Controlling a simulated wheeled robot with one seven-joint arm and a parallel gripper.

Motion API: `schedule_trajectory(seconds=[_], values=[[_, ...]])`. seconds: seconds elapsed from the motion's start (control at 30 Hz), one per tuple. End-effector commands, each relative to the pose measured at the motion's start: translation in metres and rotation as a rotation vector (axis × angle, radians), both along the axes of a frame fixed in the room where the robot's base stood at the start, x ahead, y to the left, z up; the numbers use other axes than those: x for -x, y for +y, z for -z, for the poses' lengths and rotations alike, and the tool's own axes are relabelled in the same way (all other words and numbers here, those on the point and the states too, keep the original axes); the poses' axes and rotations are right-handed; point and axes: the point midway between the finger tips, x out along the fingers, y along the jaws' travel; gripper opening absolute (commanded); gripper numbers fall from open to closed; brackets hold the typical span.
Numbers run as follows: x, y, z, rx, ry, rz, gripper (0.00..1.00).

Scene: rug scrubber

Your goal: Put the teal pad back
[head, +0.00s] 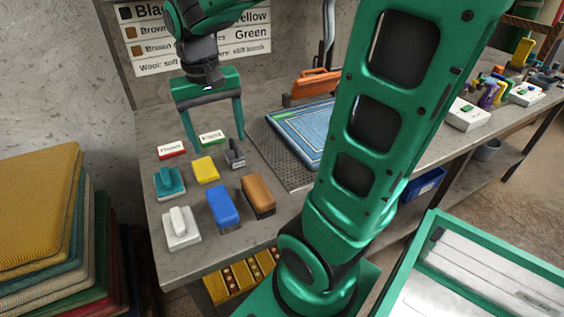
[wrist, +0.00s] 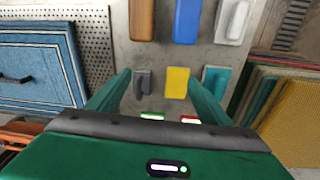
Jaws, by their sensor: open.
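The teal pad (head: 170,183) lies on the grey table at the left of a group of pads and blocks, with a grip on top. It also shows in the wrist view (wrist: 218,76), right of the yellow block and partly behind the right finger. My gripper (head: 214,139) is open and empty, fingers pointing down near the back of the group. In the wrist view, my gripper (wrist: 160,78) has the grey-handled pad (wrist: 142,82) and the yellow block (wrist: 178,82) in line between its fingers. A red-edged card (head: 171,150) and a green-edged card (head: 211,137) sit behind the group.
The yellow block (head: 205,169), blue block (head: 222,207), brown block (head: 258,195) and white pad (head: 181,229) stand close to the teal pad. A blue rug (head: 305,128) lies on a perforated plate to the right. Stacked rugs (head: 40,210) stand left of the table. A wall sign hangs behind.

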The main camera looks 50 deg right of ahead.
Motion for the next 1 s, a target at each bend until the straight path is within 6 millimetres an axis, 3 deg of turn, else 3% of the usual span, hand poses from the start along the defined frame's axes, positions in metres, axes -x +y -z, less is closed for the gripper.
schedule_trajectory(seconds=[0.1, 0.2, 0.3, 0.4, 0.53, 1.0], values=[[0.057, -0.036, 0.010, -0.013, 0.008, 0.041, 0.73], [0.098, -0.053, 0.022, -0.034, 0.014, 0.063, 0.73], [0.130, -0.061, 0.033, -0.056, 0.016, 0.077, 0.73], [0.149, -0.066, 0.041, -0.073, 0.016, 0.080, 0.73], [0.160, -0.067, 0.045, -0.082, 0.017, 0.083, 0.73], [0.160, -0.067, 0.046, -0.082, 0.017, 0.082, 0.73]])
